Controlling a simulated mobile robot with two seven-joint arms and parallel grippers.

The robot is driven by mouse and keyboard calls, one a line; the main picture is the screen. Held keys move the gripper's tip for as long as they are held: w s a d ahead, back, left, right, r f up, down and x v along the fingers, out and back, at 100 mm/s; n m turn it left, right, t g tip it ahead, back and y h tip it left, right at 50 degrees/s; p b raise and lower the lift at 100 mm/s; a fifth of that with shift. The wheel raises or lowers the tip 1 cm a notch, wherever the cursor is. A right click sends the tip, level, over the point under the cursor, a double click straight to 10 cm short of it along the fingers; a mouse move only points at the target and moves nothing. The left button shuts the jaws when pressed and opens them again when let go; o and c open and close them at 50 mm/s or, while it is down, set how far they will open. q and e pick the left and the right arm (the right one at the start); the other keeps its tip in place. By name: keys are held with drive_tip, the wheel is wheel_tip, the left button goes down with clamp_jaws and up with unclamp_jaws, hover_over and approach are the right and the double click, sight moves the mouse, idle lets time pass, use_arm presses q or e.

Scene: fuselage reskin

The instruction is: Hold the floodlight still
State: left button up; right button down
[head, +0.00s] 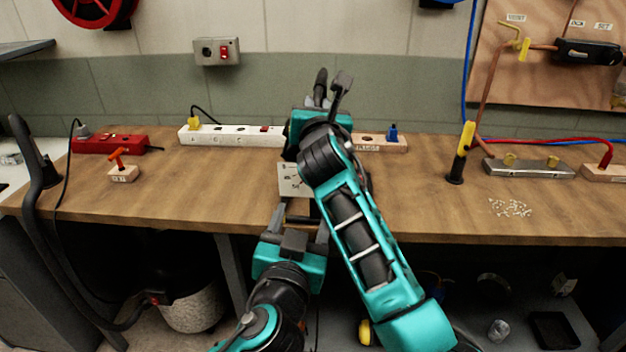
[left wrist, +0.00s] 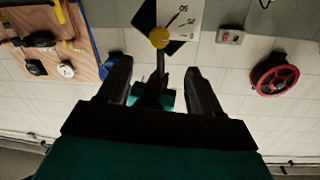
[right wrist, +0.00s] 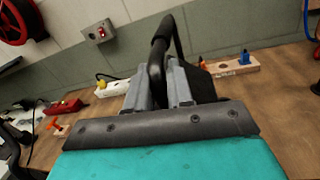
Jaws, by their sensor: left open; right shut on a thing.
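The floodlight is mostly hidden behind my right arm in the head view. My right gripper (head: 330,95) is above the back of the bench. In the right wrist view its fingers (right wrist: 168,85) are shut on a black curved handle (right wrist: 160,48), which I take to be the floodlight's. A white dial plate (head: 291,180) with numbers shows beside my right arm. In the left wrist view the dial plate (left wrist: 182,18) has a yellow knob (left wrist: 159,37). My left gripper (head: 300,218) is open and empty at the bench's front edge, just below the dial, apart from it.
A white power strip (head: 232,135), a red power strip (head: 108,144) and a small block with a red lever (head: 122,172) are on the bench (head: 215,195). At right are a yellow-handled tool (head: 463,150), a metal bar (head: 528,168) and small white bits (head: 510,208).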

use_arm(q)
drive_tip(key=w+d, duration=0.1)
drive_tip(key=w, duration=1)
drive_tip(key=shift+w, duration=0.4)
drive_tip(key=c, duration=1.1)
